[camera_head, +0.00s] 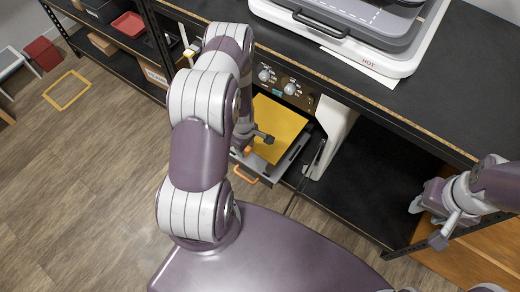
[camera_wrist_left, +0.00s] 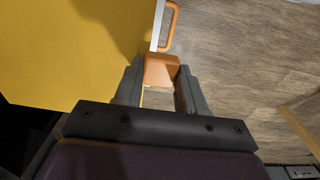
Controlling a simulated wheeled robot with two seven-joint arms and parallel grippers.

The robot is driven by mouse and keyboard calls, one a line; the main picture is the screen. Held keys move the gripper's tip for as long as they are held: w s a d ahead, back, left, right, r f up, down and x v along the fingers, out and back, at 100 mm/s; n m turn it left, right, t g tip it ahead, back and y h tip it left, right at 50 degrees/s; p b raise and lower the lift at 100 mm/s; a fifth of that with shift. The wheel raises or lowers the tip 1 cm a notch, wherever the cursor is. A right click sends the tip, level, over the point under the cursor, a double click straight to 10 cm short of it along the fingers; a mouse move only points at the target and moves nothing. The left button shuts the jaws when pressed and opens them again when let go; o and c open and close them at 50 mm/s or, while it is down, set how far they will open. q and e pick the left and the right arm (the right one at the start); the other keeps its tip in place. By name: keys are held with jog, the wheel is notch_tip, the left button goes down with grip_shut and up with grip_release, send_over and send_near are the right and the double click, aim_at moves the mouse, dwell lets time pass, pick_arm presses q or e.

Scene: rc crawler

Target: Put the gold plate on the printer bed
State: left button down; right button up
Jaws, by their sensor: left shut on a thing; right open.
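The gold plate (camera_head: 279,122) lies flat in an open drawer (camera_head: 290,158) under the bench; it fills the left of the left wrist view (camera_wrist_left: 70,50). My left gripper (camera_head: 257,144) is at the plate's near edge. In the left wrist view it is shut on an orange block (camera_wrist_left: 161,70) beside the plate, seemingly its grip tab; the join is hard to see. On the bench stands a white and grey machine with a dashed outline on its flat top, apparently the printer bed (camera_head: 345,18). My right gripper (camera_head: 427,223) is open and empty at the right.
The drawer has an orange handle (camera_head: 246,176). A panel with knobs (camera_head: 278,82) sits just above the drawer. A "HOT" label (camera_head: 369,63) lies at the machine's front. The black bench top (camera_head: 450,90) is clear at right. A shelf with boxes stands at upper left.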

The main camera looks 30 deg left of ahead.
aim_at(248, 166)
pick_arm(q)
notch_tip(248, 166, down, 3)
jog(key=shift+w+r+b, duration=0.1)
jog(key=shift+r+b, duration=0.1)
jog(key=shift+b, duration=0.35)
jog(key=shift+f+b, duration=0.65)
jog(key=shift+b, duration=0.1)
notch_tip(248, 166, down, 6)
jog(key=b, duration=0.6)
jog(key=shift+w+f, duration=0.1)
jog(key=shift+f, duration=0.15)
pick_arm(e)
notch_tip(248, 166, down, 10)
pick_arm(q)
jog(key=shift+f+b, duration=0.5)
jog(key=shift+f, duration=0.05)
pick_arm(e)
jog(key=shift+f, duration=0.45)
pick_arm(q)
jog(key=c, duration=0.6)
grip_release()
jog(key=shift+o, duration=0.2)
